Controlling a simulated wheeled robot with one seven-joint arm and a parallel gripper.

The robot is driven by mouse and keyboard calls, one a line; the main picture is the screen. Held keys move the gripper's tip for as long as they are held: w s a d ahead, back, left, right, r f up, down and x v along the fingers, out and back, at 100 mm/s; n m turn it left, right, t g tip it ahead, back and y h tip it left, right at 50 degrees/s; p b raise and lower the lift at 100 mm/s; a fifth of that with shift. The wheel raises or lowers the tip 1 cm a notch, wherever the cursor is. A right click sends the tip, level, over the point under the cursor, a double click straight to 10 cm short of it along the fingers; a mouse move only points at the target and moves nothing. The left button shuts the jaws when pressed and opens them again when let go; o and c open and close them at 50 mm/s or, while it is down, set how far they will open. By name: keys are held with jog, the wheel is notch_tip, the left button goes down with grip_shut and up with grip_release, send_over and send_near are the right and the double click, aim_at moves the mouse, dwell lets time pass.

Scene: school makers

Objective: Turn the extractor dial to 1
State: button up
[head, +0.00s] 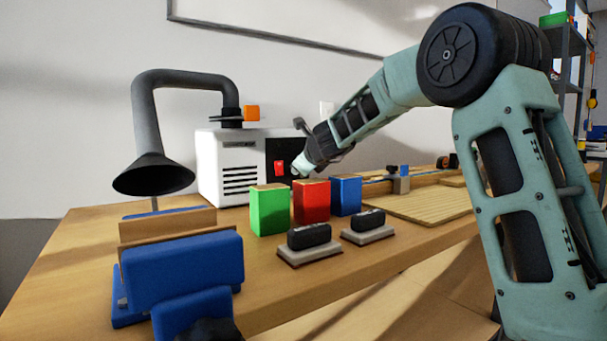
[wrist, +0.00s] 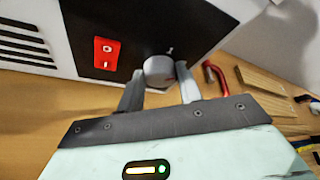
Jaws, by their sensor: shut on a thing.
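The extractor is a white box (head: 222,160) with dark vents, a black front panel (wrist: 130,30) and a grey hose ending in a black hood (head: 155,173). Its dial (wrist: 159,70) is a round grey knob low on the black panel, with a small pointer mark at its upper right. In the wrist view my gripper (wrist: 160,82) has one finger on each side of the dial and is shut on it. The scale numbers cannot be read. In the head view my gripper (head: 302,168) is at the extractor's front panel and hides the dial.
A red rocker switch (wrist: 107,54) is left of the dial. Green (head: 269,210), red (head: 311,202) and blue (head: 345,196) blocks stand in front of the extractor. Two black-topped pieces (head: 309,236) lie nearer. A blue vise (head: 182,270) is at the front left.

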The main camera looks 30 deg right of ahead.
aim_at(298, 133)
jog(key=n+h+b, duration=0.1)
jog(key=n+b, duration=0.1)
jog(key=n+h+b, duration=0.1)
jog(key=shift+a+f+t+h, duration=0.2)
jog(key=shift+f+t+h, duration=0.1)
jog(key=shift+n+b, duration=0.35)
jog(key=shift+n, duration=0.05)
jog(key=o, duration=1)
jog(key=shift+r, duration=0.15)
notch_tip(298, 133, up, 10)
jog(key=p, duration=0.8)
